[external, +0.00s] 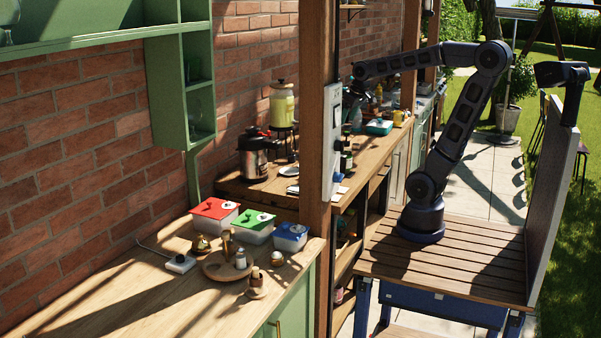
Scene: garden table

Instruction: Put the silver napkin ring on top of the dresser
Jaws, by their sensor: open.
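I cannot pick out the silver napkin ring for sure; small items on the counters are too small to tell. A wood-topped green cabinet (118,297) stands at lower left and may be the dresser. My arm stands on a slatted wooden platform at right and reaches left toward the long wooden counter (262,192) by the brick wall. My gripper (352,97) is open, above that counter beside the wooden post. The post and its switch box partly hide it, and nothing shows clearly between its fingers.
A wooden post (318,125) stands between the two worktops. Red (215,208), green (253,220) and blue (290,233) lidded boxes sit on the cabinet top, behind a round wooden tray (214,271) with small pots. A drink dispenser (282,105) and metal cooker (254,157) crowd the counter.

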